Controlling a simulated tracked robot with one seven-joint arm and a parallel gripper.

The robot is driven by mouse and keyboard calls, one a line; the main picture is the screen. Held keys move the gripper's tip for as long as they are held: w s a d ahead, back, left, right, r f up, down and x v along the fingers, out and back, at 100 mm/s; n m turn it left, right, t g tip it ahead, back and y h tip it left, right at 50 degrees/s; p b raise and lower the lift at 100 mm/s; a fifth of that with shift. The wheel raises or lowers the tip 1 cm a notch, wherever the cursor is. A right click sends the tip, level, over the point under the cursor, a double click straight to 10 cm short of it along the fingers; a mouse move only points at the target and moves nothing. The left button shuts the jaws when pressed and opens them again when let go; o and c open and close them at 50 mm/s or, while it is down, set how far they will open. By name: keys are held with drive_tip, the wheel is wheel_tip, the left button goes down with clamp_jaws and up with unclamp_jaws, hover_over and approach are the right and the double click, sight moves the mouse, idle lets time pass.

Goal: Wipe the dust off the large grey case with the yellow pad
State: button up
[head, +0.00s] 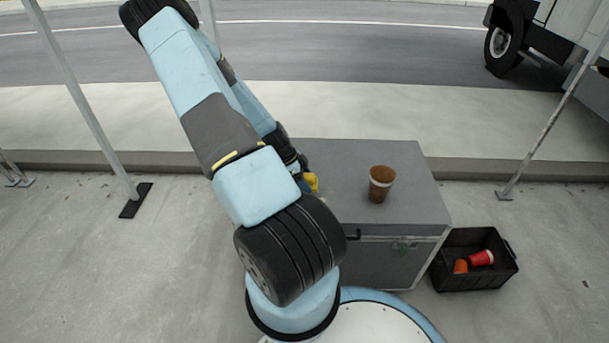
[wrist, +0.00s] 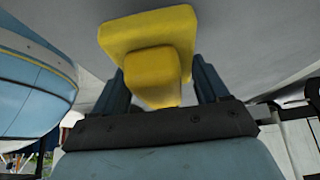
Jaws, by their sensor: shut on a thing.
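The large grey case (head: 330,160) stands on the pavement in front of my body, its flat top facing up. My gripper (wrist: 158,88) is shut on the yellow pad (wrist: 150,30), holding it by its raised block between the two fingers. In the head view a small part of the yellow pad (head: 311,182) shows at the left part of the case top, mostly hidden by my arm. I cannot tell whether the pad touches the top. No dust can be made out on the visible part of the top.
A brown cup (head: 381,184) with a pale band stands on the case top, right of the pad. A black crate (head: 470,284) with red and orange cups sits on the ground right of the case. Thin poles (head: 88,110) stand left and right. A truck (head: 550,30) is at far right.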

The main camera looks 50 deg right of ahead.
drive_tip(key=shift+r, duration=2.2)
